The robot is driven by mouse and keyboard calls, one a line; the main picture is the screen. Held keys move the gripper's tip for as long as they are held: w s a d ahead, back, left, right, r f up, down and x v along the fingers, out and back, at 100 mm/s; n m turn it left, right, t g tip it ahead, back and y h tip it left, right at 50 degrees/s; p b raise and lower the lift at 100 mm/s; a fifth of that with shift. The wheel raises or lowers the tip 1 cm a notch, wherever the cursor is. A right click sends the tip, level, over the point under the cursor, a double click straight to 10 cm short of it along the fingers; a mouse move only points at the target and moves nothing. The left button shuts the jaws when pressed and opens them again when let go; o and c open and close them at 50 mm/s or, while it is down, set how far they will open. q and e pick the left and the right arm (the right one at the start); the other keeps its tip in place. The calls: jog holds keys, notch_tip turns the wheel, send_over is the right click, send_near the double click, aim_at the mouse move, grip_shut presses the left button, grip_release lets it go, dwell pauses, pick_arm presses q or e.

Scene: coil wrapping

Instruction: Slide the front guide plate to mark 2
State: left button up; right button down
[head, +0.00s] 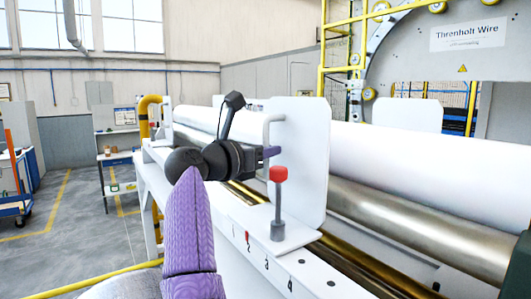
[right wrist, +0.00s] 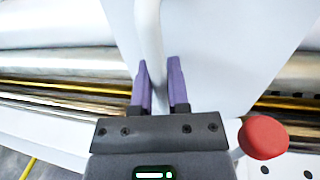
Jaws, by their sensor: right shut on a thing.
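The front guide plate (head: 303,150) is a white upright panel with a pale bar handle (head: 267,124) on its left side. My right gripper (head: 264,153) is shut on that handle. In the right wrist view the purple fingers (right wrist: 160,85) stand on either side of the handle (right wrist: 151,35). The plate's foot carries a pin with a red knob (head: 278,174) and rests on a white rail (head: 232,206). The rail's front face is numbered 1 to 4, with a red pointer (head: 247,237) by 2. I cannot tell exactly which mark the pin lines up with. My left gripper is out of view.
A large white roll (head: 430,165) and a metal roller (head: 420,232) run behind the plate. Bare holes (head: 302,262) lie along the rail at front right. A second white plate (head: 405,114) stands farther back. A grey machine and yellow railings stand beyond.

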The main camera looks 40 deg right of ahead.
jog(key=shift+s, duration=0.1)
jog(key=c, duration=0.6)
grip_release()
jog(key=shift+a, duration=0.1)
jog(key=shift+c, duration=0.2)
jog(key=shift+a, duration=0.2)
jog(key=a+b, duration=0.4)
jog(key=a, duration=0.5)
jog(key=shift+s+a, duration=0.25)
jog(key=shift+s, duration=0.15)
